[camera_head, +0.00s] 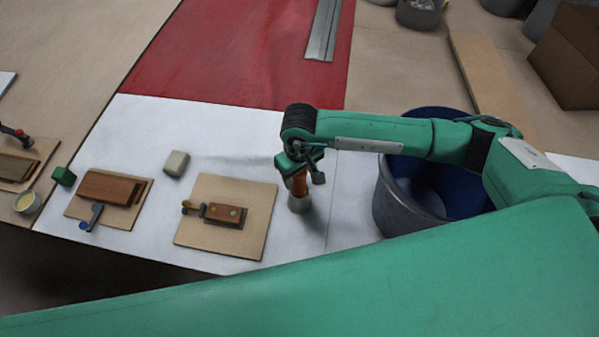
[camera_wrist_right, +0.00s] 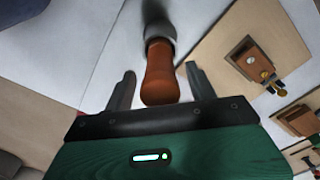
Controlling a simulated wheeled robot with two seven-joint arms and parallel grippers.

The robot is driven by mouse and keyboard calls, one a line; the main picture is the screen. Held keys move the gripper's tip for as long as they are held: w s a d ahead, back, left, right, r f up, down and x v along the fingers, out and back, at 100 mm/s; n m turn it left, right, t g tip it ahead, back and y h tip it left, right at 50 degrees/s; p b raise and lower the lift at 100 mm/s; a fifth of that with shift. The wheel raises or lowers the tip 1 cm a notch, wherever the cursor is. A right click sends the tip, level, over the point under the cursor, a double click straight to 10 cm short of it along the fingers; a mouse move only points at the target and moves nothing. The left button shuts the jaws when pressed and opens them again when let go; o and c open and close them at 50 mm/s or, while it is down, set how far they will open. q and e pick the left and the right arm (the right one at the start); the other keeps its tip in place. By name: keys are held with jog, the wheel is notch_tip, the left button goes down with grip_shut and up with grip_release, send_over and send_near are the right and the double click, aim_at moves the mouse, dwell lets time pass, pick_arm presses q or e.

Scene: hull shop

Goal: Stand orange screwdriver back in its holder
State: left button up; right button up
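The orange screwdriver (camera_head: 299,185) stands upright in its small grey holder (camera_head: 299,204) on the white work surface. Only its orange handle shows. In the right wrist view the handle (camera_wrist_right: 160,72) points toward my gripper, and its far end sits in the grey holder (camera_wrist_right: 158,32). My right gripper (camera_head: 303,170) is above the holder, at the handle. In the wrist view its two fingers (camera_wrist_right: 161,86) are apart on either side of the handle, with gaps between them and it. My left gripper is not in view.
A blue-lined grey bucket (camera_head: 400,210) stands just right of the holder, under my right arm. A board with a wooden block and clamp (camera_head: 190,240) lies to the left, near a pale block (camera_head: 176,163). The red surface (camera_head: 240,60) behind is mostly clear.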

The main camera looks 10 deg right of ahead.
jog(key=shift+r, duration=0.1)
jog(key=shift+r+p, duration=0.5)
jog(key=shift+p, duration=0.35)
jog(key=shift+r+b, duration=0.2)
jog(key=shift+b, duration=0.1)
notch_tip(320, 180, up, 10)
jog(key=b, duration=0.4)
jog(key=shift+r, duration=0.7)
